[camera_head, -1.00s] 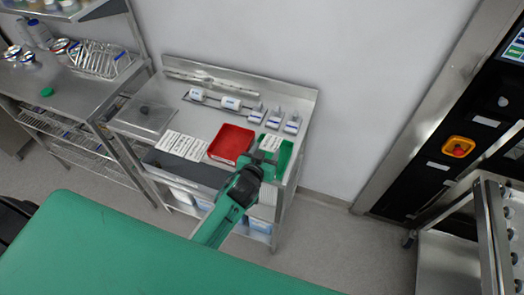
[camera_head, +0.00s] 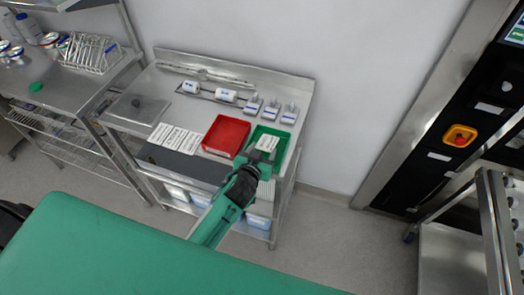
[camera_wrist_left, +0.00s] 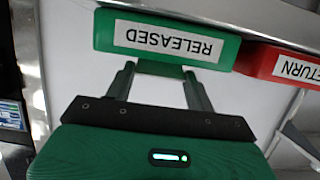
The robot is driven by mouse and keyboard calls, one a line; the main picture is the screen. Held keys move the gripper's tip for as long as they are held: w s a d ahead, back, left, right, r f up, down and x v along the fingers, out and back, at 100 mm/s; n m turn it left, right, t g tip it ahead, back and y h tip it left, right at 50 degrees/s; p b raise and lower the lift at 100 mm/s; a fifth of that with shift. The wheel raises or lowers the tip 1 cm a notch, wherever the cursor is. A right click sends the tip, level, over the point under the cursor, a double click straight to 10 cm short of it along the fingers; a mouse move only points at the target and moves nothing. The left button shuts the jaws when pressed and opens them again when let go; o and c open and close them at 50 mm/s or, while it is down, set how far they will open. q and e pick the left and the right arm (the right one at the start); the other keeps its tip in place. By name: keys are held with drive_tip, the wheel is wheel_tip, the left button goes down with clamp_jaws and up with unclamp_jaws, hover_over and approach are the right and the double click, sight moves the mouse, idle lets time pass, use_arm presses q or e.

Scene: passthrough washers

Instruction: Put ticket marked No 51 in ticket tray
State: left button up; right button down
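The green tray (camera_head: 283,148) stands on the right of the metal bench. Its label in the left wrist view reads RELEASED, upside down, so the green tray (camera_wrist_left: 104,28) shows there too. A white ticket (camera_head: 267,143) with dark print is seen within the green tray's outline, just beyond my left gripper; its number is too small to read. My left gripper (camera_head: 260,157) is at the tray's near side. In the left wrist view its two fingers (camera_wrist_left: 160,70) reach toward the tray, with a green strip between their tips. Whether they hold the ticket is unclear. My right gripper is out of view.
The red tray (camera_head: 226,137) stands left of the green one; its label (camera_wrist_left: 300,68) reads RETURN. Several white tickets (camera_head: 175,138) lie left of it. A metal rack (camera_head: 497,225) stands at right.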

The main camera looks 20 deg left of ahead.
use_arm(q)
drive_tip(key=o, duration=0.4)
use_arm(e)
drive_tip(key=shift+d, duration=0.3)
use_arm(q)
drive_tip(key=shift+s, duration=0.1)
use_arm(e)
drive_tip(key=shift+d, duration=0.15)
use_arm(q)
drive_tip(key=shift+s, duration=0.2)
drive_tip(key=b+v, duration=0.3)
drive_tip(key=v, duration=1)
drive_tip(key=shift+b, duration=0.35)
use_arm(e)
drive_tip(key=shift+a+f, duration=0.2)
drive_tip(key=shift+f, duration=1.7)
use_arm(q)
drive_tip(key=shift+s+r, duration=0.1)
drive_tip(key=shift+r, duration=0.05)
